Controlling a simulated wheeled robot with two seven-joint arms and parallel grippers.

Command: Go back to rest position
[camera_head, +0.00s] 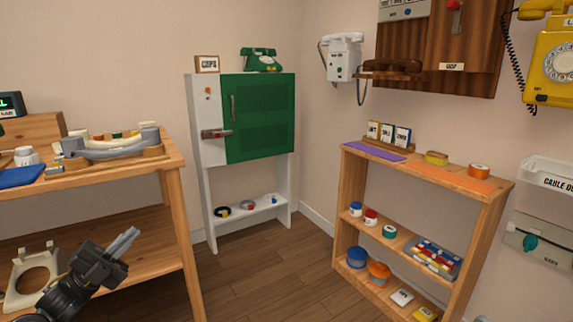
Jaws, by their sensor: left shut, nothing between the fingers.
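My left gripper (124,243) is in the lower left of the head view, in front of the wooden table's lower shelf. Its fingers point up and to the right. They are together and hold nothing. It looks apart from the table. My right gripper is not in this view.
A wooden table (176,165) with phone parts stands at left. A white cabinet with a green door (258,117) is against the back wall. A wooden shelf unit (492,208) stands at right, below wall phones such as a yellow one (553,88). Open floor (268,278) lies between.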

